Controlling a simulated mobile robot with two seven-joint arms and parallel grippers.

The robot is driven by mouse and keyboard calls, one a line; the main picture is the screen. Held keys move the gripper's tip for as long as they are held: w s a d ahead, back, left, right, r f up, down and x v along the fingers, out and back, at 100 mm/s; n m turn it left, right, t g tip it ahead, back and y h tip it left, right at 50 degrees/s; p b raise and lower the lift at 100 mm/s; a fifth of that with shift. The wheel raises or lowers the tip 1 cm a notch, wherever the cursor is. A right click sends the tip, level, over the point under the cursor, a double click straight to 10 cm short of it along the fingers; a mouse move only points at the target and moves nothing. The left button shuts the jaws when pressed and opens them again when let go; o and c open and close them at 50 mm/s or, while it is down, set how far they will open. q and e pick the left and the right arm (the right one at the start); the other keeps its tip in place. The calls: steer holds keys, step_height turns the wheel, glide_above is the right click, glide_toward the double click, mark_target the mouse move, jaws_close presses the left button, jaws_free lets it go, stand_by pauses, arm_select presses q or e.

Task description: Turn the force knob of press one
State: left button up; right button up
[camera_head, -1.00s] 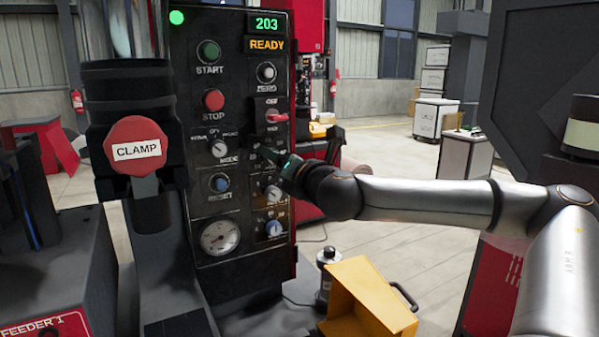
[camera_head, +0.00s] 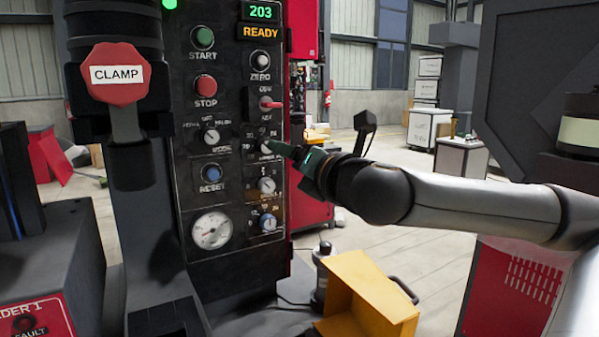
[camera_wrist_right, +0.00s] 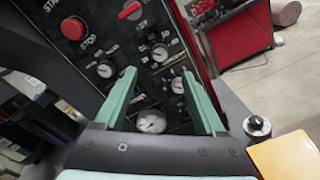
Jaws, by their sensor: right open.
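The press control panel (camera_head: 238,120) stands upright left of centre, with a display reading 203 and READY. Its right column holds a ZERO knob (camera_head: 260,60), a red switch and several small dial knobs with scales. The labels are too small to tell which is the force knob. My right gripper (camera_head: 279,149) points at the upper dial knob (camera_head: 267,147), its fingertips close to it; contact cannot be told. In the right wrist view the green fingers (camera_wrist_right: 158,74) are spread and empty, with that knob (camera_wrist_right: 160,53) just beyond them. My left gripper is not in view.
A red CLAMP knob (camera_head: 116,74) sits left of the panel. A yellow open box (camera_head: 368,290) and a dark cylinder (camera_head: 322,275) stand below my right arm. A feeder (camera_head: 40,262) is at lower left. Open floor lies behind to the right.

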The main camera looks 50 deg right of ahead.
steer(key=shift+v, duration=1.25)
steer(key=shift+r, duration=0.1)
